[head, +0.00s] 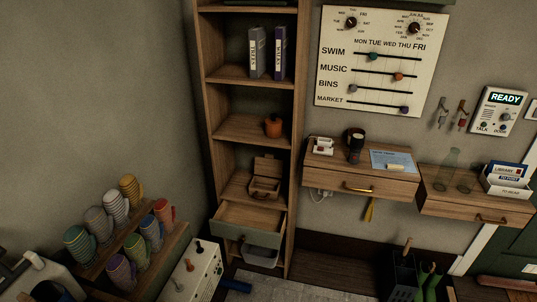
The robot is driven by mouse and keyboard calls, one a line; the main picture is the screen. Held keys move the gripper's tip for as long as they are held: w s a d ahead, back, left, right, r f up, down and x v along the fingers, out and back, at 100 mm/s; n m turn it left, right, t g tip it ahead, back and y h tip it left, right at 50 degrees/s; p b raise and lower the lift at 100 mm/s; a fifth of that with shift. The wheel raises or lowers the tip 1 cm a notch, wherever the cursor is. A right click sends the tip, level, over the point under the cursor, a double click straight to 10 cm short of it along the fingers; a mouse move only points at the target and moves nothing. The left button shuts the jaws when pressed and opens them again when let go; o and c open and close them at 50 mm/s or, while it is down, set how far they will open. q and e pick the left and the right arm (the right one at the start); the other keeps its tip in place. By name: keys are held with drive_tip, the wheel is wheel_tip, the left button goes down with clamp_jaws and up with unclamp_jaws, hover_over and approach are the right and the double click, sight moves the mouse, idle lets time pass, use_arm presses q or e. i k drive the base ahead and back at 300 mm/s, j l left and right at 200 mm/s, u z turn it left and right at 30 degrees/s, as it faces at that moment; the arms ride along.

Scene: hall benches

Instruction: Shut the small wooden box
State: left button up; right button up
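The small wooden box (264,186) sits on a lower shelf of the tall wooden bookcase. Its lid (268,166) stands raised at the back, so the box is open. I cannot make out what is inside it. Neither of my grippers can be made out in the head view, and nothing is seen touching the box.
An open drawer (248,222) juts out below the box's shelf. An orange pot (273,126) stands on the shelf above. A wall drawer unit (345,187) is at right.

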sight(267, 166)
drive_tip(key=k+l, duration=0.55)
drive_tip(key=l, duration=0.2)
drive_tip(key=k+l+u, duration=0.1)
drive_tip(key=l, duration=0.35)
drive_tip(key=k+l, duration=0.35)
drive_tip(key=l+u, duration=0.25)
drive_tip(key=l, duration=1.6)
drive_tip(key=i+l, duration=0.2)
drive_tip(key=l, duration=0.15)
drive_tip(key=i+l+u, duration=0.1)
drive_tip(key=l, duration=0.25)
drive_tip(key=i+l, duration=0.25)
drive_tip(key=i+u, duration=0.25)
drive_tip(key=i, duration=0.85)
drive_tip(key=i+j, duration=0.25)
drive_tip(key=i, duration=0.2)
drive_tip(key=i+j+u, duration=0.1)
drive_tip(key=i+j, duration=0.15)
drive_tip(key=i, duration=0.15)
drive_tip(key=i+j+u, duration=0.1)
drive_tip(key=i, duration=0.35)
drive_tip(key=i+j, duration=0.25)
drive_tip(key=i, duration=0.2)
drive_tip(key=i+j+u, duration=0.1)
drive_tip(key=i, duration=0.35)
drive_tip(key=j, duration=0.1)
